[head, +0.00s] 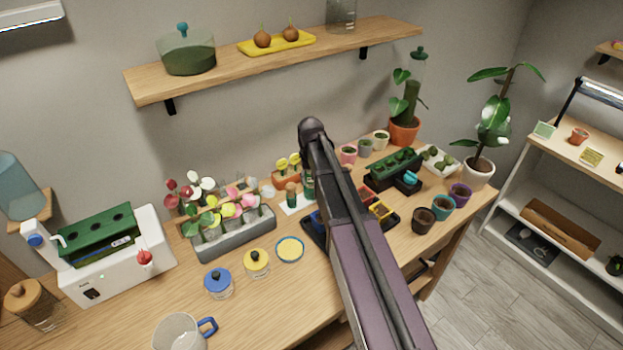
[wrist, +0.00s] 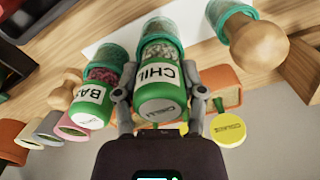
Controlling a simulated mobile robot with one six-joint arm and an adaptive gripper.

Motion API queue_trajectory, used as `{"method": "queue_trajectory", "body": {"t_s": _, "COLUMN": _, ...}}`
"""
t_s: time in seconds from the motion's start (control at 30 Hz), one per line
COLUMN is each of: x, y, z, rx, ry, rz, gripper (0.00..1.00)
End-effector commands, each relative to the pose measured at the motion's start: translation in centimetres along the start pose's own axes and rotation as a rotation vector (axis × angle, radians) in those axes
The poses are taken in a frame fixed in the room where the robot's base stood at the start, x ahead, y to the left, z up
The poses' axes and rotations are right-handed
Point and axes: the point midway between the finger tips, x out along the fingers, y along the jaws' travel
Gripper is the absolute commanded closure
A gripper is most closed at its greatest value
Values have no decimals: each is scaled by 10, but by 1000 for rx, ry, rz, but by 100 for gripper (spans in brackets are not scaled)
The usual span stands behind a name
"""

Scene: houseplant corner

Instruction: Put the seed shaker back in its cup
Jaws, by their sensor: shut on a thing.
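In the wrist view my gripper (wrist: 160,98) is shut on a green seed shaker (wrist: 161,75) with a white label reading "CHIL", a clear section of pale seeds and a teal band. A second green shaker (wrist: 92,96), labelled "BA" with dark red seeds, stands close beside it on the left. A teal-rimmed clear container (wrist: 234,14) shows at the top right, partly cut off. I cannot tell which thing is the held shaker's cup, or whether the shaker touches the surface. In the head view my arm hides the gripper; a green shaker (head: 308,187) shows beside it.
A white sheet (head: 297,204) lies under the shaker area. An orange holder (head: 287,179) with yellow discs stands behind, and a grey planter (head: 232,235) of flowers stands left. A wooden knob (wrist: 258,45) is near on the right.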

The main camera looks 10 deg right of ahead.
Motion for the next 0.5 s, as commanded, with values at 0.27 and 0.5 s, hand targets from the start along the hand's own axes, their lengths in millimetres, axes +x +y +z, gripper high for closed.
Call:
{"method": "queue_trajectory", "body": {"t_s": 0.27, "x": 0, "y": 0, "z": 0, "rx": 0, "ry": 0, "rz": 0, "gripper": 91}}
{"method": "queue_trajectory", "body": {"t_s": 0.5, "x": 0, "y": 0, "z": 0, "rx": 0, "ry": 0, "rz": 0, "gripper": 24}}
